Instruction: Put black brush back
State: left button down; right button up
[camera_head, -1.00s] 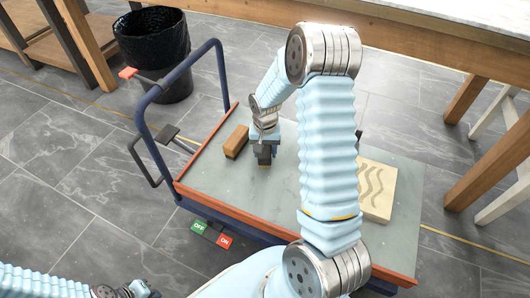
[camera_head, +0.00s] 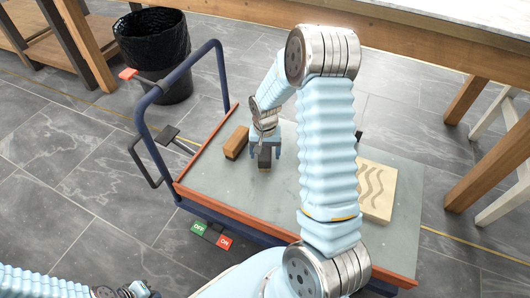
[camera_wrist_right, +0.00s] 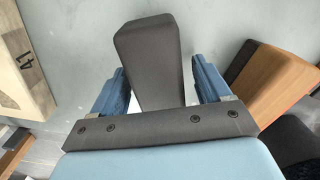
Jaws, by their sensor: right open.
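The black brush (camera_head: 265,156), a dark tapered block, stands on the grey top of the cart (camera_head: 222,178). In the right wrist view the brush (camera_wrist_right: 150,62) rises between the two blue fingers. My right gripper (camera_head: 266,150) is open around it, and it also shows in the right wrist view (camera_wrist_right: 164,88). A gap shows on the brush's right side there; its left side is close to the other finger, and I cannot tell if they touch. My left gripper (camera_head: 138,290) is only partly seen at the bottom edge.
A brown block (camera_head: 236,142) lies left of the brush; it also shows in the right wrist view (camera_wrist_right: 272,72). A pale slab with wavy grooves (camera_head: 377,190) lies on the right. The cart's blue handle (camera_head: 142,115) rises left. A black bin (camera_head: 152,45) stands behind.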

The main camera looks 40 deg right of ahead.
notch_tip(320, 180, up, 12)
jog(key=shift+f+p, duration=0.2)
jog(key=shift+p, duration=0.6)
dwell(0.7)
